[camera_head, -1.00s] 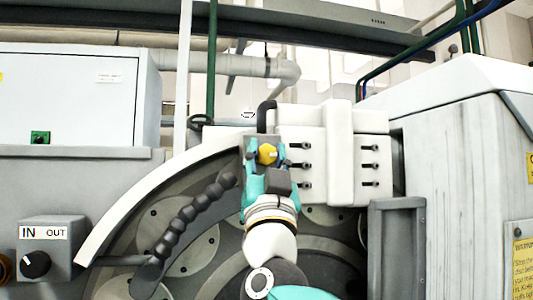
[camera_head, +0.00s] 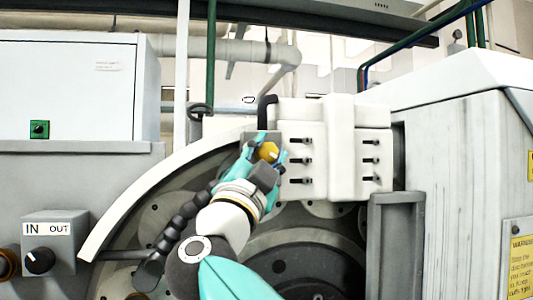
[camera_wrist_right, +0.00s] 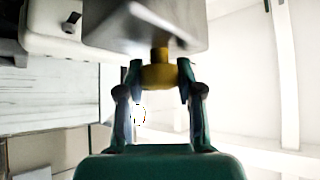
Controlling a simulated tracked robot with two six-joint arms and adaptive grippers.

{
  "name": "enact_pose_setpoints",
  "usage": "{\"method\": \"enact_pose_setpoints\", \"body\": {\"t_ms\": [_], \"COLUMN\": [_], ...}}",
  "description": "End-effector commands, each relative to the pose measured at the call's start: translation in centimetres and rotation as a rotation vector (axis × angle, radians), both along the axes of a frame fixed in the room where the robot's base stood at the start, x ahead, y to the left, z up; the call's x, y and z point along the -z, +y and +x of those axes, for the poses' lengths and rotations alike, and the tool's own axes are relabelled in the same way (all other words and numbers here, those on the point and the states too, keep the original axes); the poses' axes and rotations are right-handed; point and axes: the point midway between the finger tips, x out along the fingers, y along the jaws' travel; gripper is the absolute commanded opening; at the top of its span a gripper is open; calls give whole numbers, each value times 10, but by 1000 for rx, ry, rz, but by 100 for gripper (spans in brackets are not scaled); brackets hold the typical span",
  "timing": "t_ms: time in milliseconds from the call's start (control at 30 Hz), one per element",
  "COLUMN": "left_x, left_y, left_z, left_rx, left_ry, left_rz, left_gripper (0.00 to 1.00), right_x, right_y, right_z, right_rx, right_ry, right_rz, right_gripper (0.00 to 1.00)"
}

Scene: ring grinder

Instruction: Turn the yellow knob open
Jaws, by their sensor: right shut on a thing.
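The yellow knob (camera_head: 268,151) sits on a small grey box beside the white block in the head view. It also shows in the right wrist view (camera_wrist_right: 159,76), on a short yellow stem under the grey metal box. My right gripper (camera_head: 266,150) has its teal fingers on either side of the knob, and they close on it. In the wrist view the right gripper (camera_wrist_right: 160,82) has one finger at each side of the knob. The arm reaches up to it from below, tilted. My left gripper is in neither view.
The white block (camera_head: 340,150) with several black slotted levers stands right of the knob. A black segmented hose (camera_head: 190,225) runs left of my arm. An IN/OUT switch box (camera_head: 50,243) is at lower left. A grey cabinet (camera_head: 460,190) stands on the right.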

Motion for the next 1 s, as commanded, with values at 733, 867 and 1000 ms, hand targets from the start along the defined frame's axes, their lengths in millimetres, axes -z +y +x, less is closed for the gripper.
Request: {"method": "enact_pose_setpoints", "body": {"t_ms": [733,867,1000], "left_x": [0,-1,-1], "left_y": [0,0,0], "left_z": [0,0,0], "left_rx": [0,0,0], "left_ry": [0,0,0], "left_rz": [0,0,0], "left_gripper": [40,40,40], "right_x": [0,1,5], "right_y": [0,1,3], "right_z": [0,-2,-8], "right_rx": [2,1,1], "right_ry": [0,1,2], "right_rz": [0,0,-3], "right_gripper": [62,62,62]}}
